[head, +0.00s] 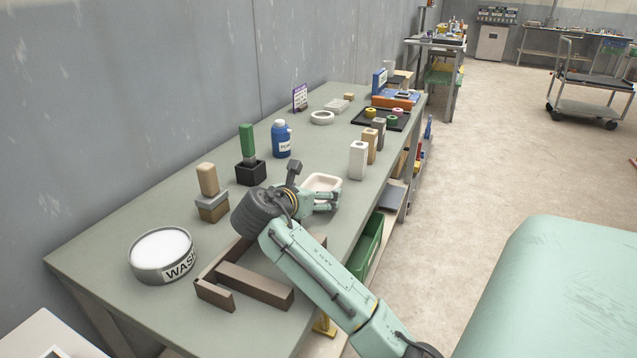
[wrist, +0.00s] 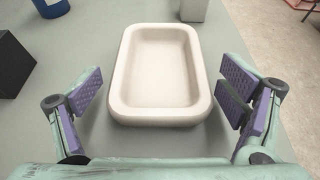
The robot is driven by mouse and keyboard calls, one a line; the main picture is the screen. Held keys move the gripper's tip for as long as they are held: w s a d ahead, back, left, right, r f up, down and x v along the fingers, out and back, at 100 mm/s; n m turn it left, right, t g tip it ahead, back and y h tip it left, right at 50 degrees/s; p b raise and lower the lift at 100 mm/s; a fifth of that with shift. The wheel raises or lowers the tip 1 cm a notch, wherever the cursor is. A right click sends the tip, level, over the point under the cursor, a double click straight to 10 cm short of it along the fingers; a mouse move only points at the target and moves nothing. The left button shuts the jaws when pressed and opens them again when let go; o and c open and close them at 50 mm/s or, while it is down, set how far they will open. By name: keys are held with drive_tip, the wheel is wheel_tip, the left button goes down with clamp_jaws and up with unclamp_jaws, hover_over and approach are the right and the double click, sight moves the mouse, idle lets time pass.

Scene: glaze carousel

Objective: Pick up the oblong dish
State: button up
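The oblong dish (wrist: 160,72) is cream-white with rounded corners and a raised rim, and it looks empty. It sits on the grey-green worktable, and in the head view the dish (head: 322,181) is partly hidden behind my gripper. My gripper (wrist: 165,105) is open, with one purple-padded finger to each side of the dish's near end. Both pads look apart from the dish's walls. In the head view my gripper (head: 323,200) is low over the table at the near side of the dish.
A white block (head: 358,160) stands beyond the dish, and a blue bottle (head: 281,139) and a black holder (head: 250,172) stand to its left. Brown wooden bars (head: 255,283) and a wash basin (head: 161,256) lie nearer. The table's right edge is close to the dish.

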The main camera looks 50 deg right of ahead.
drive_tip(key=c, duration=1.1)
